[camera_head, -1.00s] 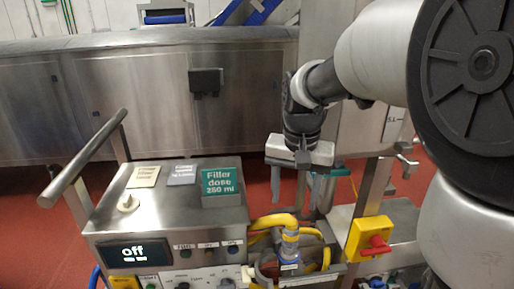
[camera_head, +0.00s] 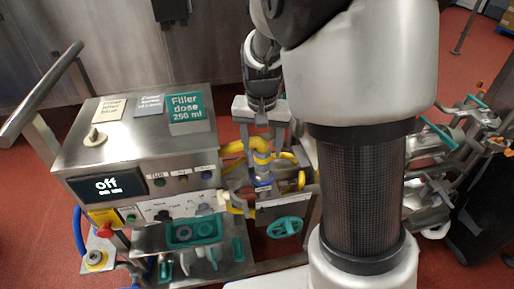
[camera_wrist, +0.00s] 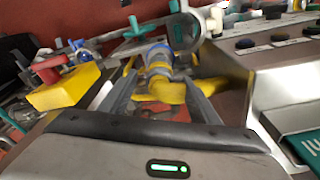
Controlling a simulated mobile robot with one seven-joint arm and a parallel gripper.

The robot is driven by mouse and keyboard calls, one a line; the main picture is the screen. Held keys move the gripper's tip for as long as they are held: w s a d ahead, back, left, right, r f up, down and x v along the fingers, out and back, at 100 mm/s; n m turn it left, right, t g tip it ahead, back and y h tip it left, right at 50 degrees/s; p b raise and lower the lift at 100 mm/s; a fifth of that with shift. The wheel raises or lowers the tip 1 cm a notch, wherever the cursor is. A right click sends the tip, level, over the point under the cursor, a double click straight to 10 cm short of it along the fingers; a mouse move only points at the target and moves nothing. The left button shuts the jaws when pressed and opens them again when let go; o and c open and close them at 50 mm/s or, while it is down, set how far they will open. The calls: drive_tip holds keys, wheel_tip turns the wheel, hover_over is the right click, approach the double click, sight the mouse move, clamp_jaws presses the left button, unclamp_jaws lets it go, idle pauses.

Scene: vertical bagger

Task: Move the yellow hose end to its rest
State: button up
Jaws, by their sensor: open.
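The yellow hose (camera_head: 236,147) arches beside the control box. Its end has a grey and blue coupling (camera_head: 263,182) and points down at a small metal ledge. In the wrist view the yellow hose (camera_wrist: 160,90) and its blue-banded coupling (camera_wrist: 158,52) show between my two fingers. My gripper (camera_head: 262,138) is above the hose end, pointing down, with its fingers apart; it also shows in the wrist view (camera_wrist: 160,78). I see no clear grip on the hose. I cannot tell which part is the hose's rest.
The control box (camera_head: 125,150) with an "off" display stands left of the hose. A green handwheel (camera_head: 285,227) is below it. A yellow box with a red knob (camera_wrist: 62,85) shows left in the wrist view. Metal pipework with green handles (camera_head: 455,140) stands at the right.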

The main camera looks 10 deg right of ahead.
sight(263, 160)
drive_tip(key=f, duration=0.6)
drive_tip(key=shift+w+d+f+b, duration=0.2)
drive_tip(key=shift+w+f+b, duration=0.05)
drive_tip(key=shift+w+b, duration=0.1)
drive_tip(key=c, duration=1.3)
